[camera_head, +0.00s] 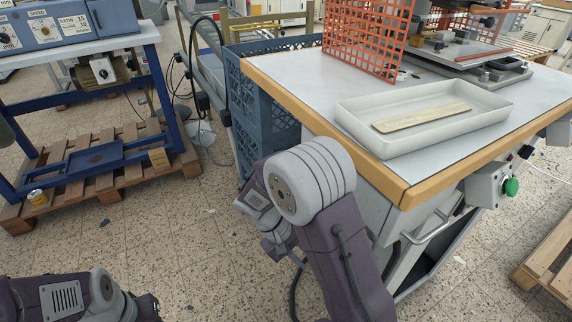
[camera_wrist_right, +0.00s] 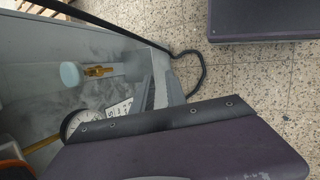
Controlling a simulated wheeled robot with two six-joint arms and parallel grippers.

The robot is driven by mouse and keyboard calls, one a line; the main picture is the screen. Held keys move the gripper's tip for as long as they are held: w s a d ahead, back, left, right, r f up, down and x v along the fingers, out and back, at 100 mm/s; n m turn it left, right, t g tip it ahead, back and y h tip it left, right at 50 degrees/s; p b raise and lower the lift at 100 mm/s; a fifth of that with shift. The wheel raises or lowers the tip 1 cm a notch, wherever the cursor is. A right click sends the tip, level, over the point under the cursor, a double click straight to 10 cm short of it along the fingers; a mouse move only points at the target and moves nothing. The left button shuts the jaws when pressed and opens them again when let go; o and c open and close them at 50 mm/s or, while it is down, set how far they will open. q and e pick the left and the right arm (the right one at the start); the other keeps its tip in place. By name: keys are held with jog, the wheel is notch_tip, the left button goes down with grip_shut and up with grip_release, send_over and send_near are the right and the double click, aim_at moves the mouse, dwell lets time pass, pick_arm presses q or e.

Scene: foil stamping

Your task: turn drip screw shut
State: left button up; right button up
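A small brass fitting (camera_wrist_right: 100,71), which may be the drip screw, sticks out beside a pale blue round cup or cap (camera_wrist_right: 71,75) on a grey panel in the right wrist view. I cannot tell how far the screw is turned. My right gripper (camera_wrist_right: 158,82) shows two grey fingers a little apart, with nothing seen between them. The brass fitting is to their left, apart from them. In the head view my right arm reaches down beside the workbench and its fingers cannot be made out. My left arm shows at the lower left, without its fingers.
The workbench (camera_head: 300,85) with a wooden edge holds a white tray (camera_head: 350,128) and an orange grid (camera_head: 365,40). Blue crates (camera_head: 250,110) stand left of it. In the wrist view a dark cable (camera_wrist_right: 190,62) hangs near the fingers, and a white dial (camera_wrist_right: 82,118) is partly covered.

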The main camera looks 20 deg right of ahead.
jog(key=w+a+r+t+h+p, duration=0.2)
jog(key=w+r+t+h+p, duration=0.35)
jog(key=w+r+h, duration=0.85)
jog(key=w+d+g+y, duration=0.1)
jog(key=d, duration=0.7)
jog(key=shift+w+d+m+p, duration=0.3)
jog(key=shift+w+d+p, duration=0.05)
grip_shut()
